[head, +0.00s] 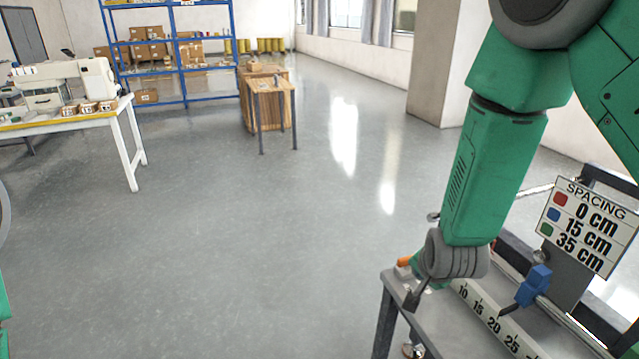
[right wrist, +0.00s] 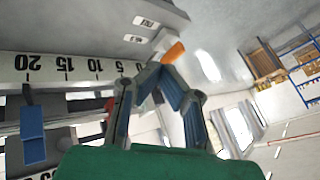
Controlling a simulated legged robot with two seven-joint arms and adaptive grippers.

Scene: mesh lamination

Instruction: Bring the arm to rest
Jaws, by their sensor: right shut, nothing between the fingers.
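My right arm comes in green from the top right of the head view and reaches down to the grey bench (head: 440,325) at the lower right. My right gripper (right wrist: 158,72) is shut and empty in the right wrist view, its two fingers meeting at the tips. In the head view its fingers are small and partly hidden by the wrist. An orange piece (right wrist: 173,53) shows just beyond the fingertips; whether they touch it I cannot tell. It also shows in the head view (head: 404,261). My left gripper is out of view.
A numbered ruler (head: 490,317) runs along the bench, with a blue clamp (head: 534,286) and a spacing sign (head: 588,227) beside it. A sewing table (head: 128,135), a wooden crate (head: 268,108) and blue shelves (head: 180,60) stand farther back. The middle floor is clear.

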